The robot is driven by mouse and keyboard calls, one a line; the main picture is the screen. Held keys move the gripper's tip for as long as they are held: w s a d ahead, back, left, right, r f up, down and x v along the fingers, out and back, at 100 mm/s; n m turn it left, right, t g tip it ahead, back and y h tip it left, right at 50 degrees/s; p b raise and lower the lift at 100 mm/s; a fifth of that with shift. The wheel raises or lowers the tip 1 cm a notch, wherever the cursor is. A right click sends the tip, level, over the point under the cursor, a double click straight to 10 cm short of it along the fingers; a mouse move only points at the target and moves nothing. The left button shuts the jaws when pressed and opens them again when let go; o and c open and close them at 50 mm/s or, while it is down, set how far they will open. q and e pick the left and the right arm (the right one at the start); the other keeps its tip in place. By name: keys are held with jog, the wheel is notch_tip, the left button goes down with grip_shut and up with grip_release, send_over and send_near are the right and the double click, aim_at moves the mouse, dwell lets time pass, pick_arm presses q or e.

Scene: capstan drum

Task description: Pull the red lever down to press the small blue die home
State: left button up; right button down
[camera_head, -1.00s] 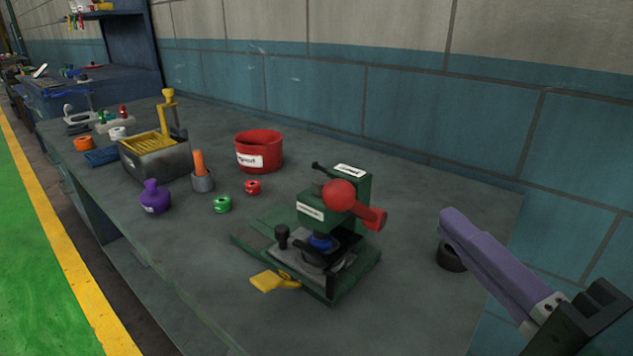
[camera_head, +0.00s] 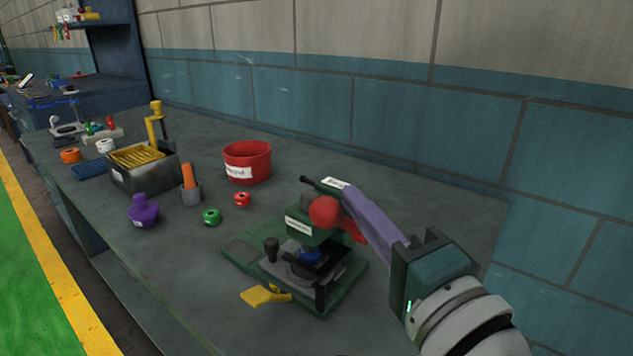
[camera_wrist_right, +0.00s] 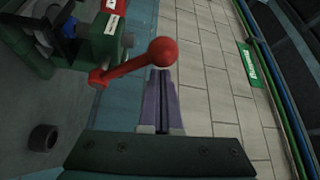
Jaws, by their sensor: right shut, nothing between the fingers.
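A green press (camera_head: 340,286) stands on the grey bench. Its red lever (camera_head: 325,211) has a round ball knob and a hub on the press's right side; the lever sticks out toward the camera. The small blue die (camera_head: 311,256) sits under the press head, partly hidden. My right gripper (camera_head: 352,197) has purple fingers, shut and empty, with tips just behind and right of the red ball in the head view. In the right wrist view the red lever (camera_wrist_right: 130,68) crosses to its ball at the fingertips (camera_wrist_right: 162,75); I cannot tell if they touch. My left gripper is out of view.
A yellow-handled part (camera_head: 264,295) lies at the press's front left. A red bin (camera_head: 247,163), green ring (camera_head: 212,217), red ring (camera_head: 242,199) and purple flask (camera_head: 143,211) stand to the left. A black ring (camera_wrist_right: 43,137) lies near the press. The wall runs behind.

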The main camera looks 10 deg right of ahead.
jog(key=shift+s+a+f, duration=0.1)
jog(key=shift+a+f, duration=0.05)
dwell(0.3)
jog(key=shift+s+a+f+n+b, duration=0.2)
jog(key=shift+n+b, duration=0.2)
jog(key=shift+b, duration=0.25)
notch_tip(320, 180, down, 7)
jog(key=s+a+n+t+y+b, duration=0.1)
jog(key=a+n+t+y+b, duration=0.1)
jog(key=n+b, duration=0.4)
jog(key=shift+s+a+y+b, duration=0.25)
jog(key=shift+s+y+b, duration=0.2)
jog(key=shift+b, duration=1.55)
